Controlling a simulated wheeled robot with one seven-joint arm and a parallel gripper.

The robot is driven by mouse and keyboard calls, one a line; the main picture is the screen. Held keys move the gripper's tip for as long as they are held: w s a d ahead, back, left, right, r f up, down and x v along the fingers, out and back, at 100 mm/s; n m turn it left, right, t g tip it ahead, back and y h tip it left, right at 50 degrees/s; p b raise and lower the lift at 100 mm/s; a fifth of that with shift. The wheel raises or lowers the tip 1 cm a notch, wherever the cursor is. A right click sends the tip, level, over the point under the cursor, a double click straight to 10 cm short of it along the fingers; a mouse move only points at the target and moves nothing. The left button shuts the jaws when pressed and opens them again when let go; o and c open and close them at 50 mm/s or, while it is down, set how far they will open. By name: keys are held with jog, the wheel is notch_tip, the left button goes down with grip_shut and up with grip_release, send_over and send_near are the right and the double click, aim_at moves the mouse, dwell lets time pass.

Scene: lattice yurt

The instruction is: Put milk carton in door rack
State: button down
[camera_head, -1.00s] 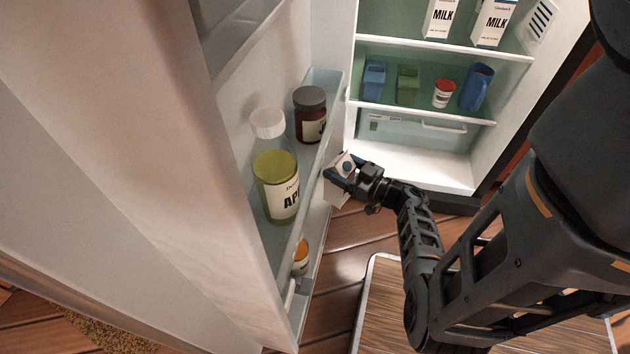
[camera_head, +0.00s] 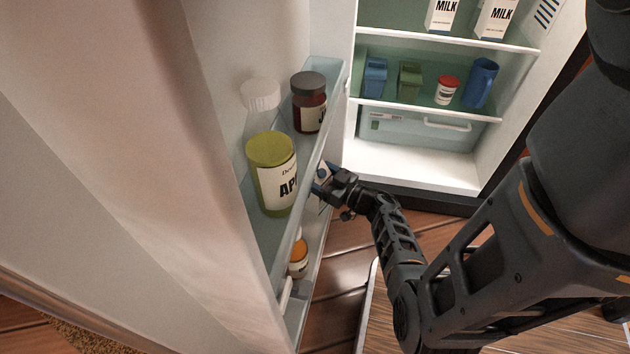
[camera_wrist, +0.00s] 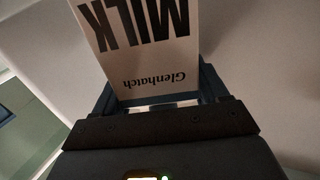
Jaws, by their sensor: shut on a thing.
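My gripper (camera_head: 328,178) is shut on a white milk carton (camera_wrist: 140,50), whose "MILK" and "Glenhatch" lettering shows upside down in the wrist view. In the head view only a small part of the carton (camera_head: 322,174) shows at my fingers; the rest is hidden by the door rack's edge and my gripper. The gripper is beside the open fridge door, at the outer edge of the door rack (camera_head: 312,172). I cannot tell whether the carton touches the rack. Two other milk cartons (camera_head: 442,14) (camera_head: 495,18) stand on the fridge's upper shelf.
The rack's upper level holds a dark-lidded jar (camera_head: 309,115), a yellow-green jar (camera_head: 272,172) and a white-capped clear bottle (camera_head: 261,95). An orange-and-white jar (camera_head: 299,258) stands on the lower level. A blue pitcher (camera_head: 480,84) and other containers stand on the fridge shelf. A wooden-topped surface (camera_head: 385,320) is below my arm.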

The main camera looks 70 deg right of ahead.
jog(key=shift+w+f, duration=0.2)
jog(key=shift+f, duration=0.15)
jog(key=shift+f+b, duration=0.15)
jog(key=shift+b, duration=0.15)
grip_release()
jog(key=shift+s+a+r+p, duration=0.1)
jog(key=shift+s+r+p, duration=0.1)
jog(key=shift+s+p, duration=0.15)
jog(key=p+v, duration=0.3)
jog(key=v, duration=0.8)
jog(key=shift+s+a, duration=0.1)
jog(key=shift+s, duration=0.05)
